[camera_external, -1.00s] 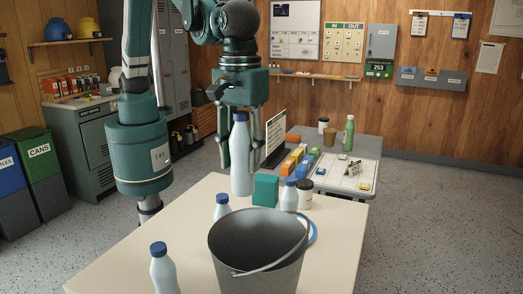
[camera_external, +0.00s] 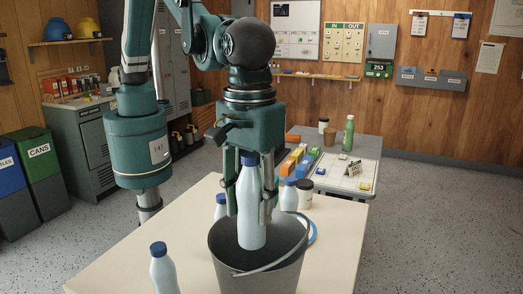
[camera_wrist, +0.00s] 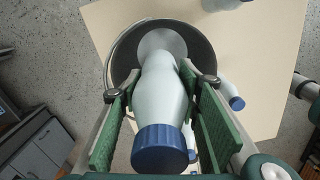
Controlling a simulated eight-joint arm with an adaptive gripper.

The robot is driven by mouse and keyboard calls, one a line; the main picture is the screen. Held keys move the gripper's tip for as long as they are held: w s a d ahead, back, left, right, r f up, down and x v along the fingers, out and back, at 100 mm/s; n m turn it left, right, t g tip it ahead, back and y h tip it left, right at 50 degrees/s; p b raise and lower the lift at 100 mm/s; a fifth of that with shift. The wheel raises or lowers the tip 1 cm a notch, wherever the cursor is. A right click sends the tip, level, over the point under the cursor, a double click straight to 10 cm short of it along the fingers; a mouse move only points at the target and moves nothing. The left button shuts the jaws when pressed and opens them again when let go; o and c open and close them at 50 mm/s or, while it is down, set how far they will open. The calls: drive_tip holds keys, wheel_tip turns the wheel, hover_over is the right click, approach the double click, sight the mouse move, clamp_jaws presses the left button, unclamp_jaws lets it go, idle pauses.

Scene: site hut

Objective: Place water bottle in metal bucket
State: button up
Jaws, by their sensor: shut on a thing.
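A white water bottle with a blue cap (camera_external: 250,205) is held upright between the fingers of my gripper (camera_external: 250,190). Its lower part is over or inside the mouth of the dark metal bucket (camera_external: 255,272), and I cannot tell exactly how deep it is. In the wrist view the bottle (camera_wrist: 160,100) points down into the bucket (camera_wrist: 122,55), with its cap towards the camera. The green finger pads of my gripper (camera_wrist: 160,118) are on both sides of the bottle.
Other white bottles with blue caps stand at the front left (camera_external: 163,268), behind the bucket (camera_external: 221,206) and to its right (camera_external: 289,194). A dark-lidded jar (camera_external: 304,194) is close by. The cream table (camera_external: 340,235) is clear at the right.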

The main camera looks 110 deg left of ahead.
sight(252, 245)
wheel_tip(252, 245, down, 10)
drive_tip(key=shift+f, duration=0.1)
drive_tip(key=shift+f, duration=0.1)
idle(0.4)
wheel_tip(252, 245, down, 6)
idle(0.5)
drive_tip(key=shift+f+p, duration=0.3)
drive_tip(key=shift+f, duration=1.55)
drive_tip(key=shift+f, duration=0.2)
drive_tip(key=o, duration=0.9)
drive_tip(key=shift+c, duration=0.2)
drive_tip(key=shift+o, duration=1.4)
